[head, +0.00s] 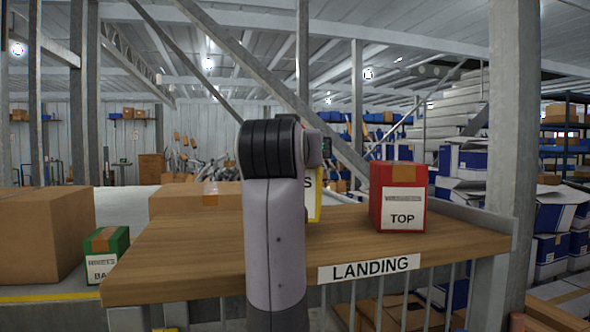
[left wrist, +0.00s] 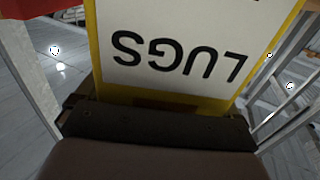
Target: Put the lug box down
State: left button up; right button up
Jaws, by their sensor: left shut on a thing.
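The lug box is yellow with a white label reading LUGS. In the head view only a strip of it (head: 314,205) shows behind my left arm, over the wooden landing (head: 200,262). In the left wrist view the box (left wrist: 175,60) fills the upper middle with its label upside down. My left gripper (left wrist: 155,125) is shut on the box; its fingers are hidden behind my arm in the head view. I cannot tell whether the box touches the landing. My right gripper is in neither view.
A red box marked TOP (head: 398,197) stands on the landing's right part. A green box (head: 107,253) and a large carton (head: 42,235) stand at the left. A long carton (head: 195,197) lies behind the landing. The landing's left front is bare. A grey post (head: 514,120) rises at right.

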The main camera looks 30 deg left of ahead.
pick_arm(q)
jog(key=shift+f, duration=1.65)
jog(key=o, duration=1.7)
jog(key=shift+f, duration=0.2)
jog(key=shift+r, duration=0.15)
jog(key=shift+s+d, duration=0.2)
jog(key=shift+s, duration=0.15)
jog(key=b+v, duration=0.2)
jog(key=v, duration=0.9)
jog(key=shift+s, duration=0.15)
